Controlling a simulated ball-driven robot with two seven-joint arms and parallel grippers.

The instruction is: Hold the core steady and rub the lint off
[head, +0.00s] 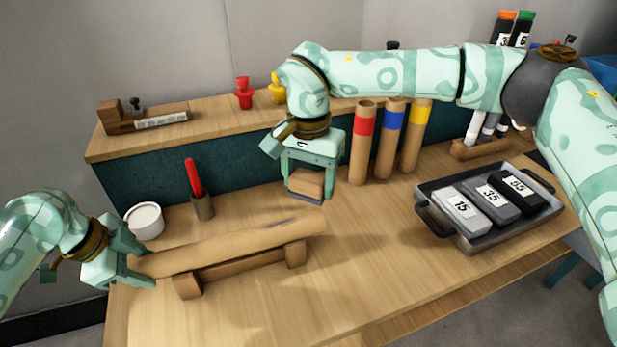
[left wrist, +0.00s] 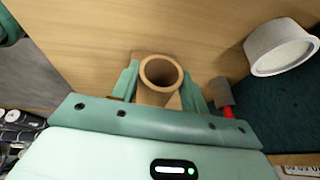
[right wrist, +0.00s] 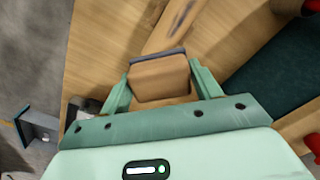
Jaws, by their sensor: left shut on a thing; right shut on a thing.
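The core (head: 235,246) is a long tan cardboard tube lying on a low wooden cradle (head: 240,265). Dark lint smudges show near its right end. My left gripper (head: 142,265) is shut on the core's left end; in the left wrist view the tube's open end (left wrist: 161,72) sits between the fingers. My right gripper (head: 308,183) is shut on a tan block with a grey pad underneath (head: 306,186). The block hangs above and behind the core's right end, seemingly apart from it. In the right wrist view the block (right wrist: 160,78) is between the fingers, with the core (right wrist: 172,25) beyond.
A black tray (head: 470,240) with numbered blocks stands at the right. Three tubes with red, blue and yellow bands (head: 386,140) stand behind. The front table is clear.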

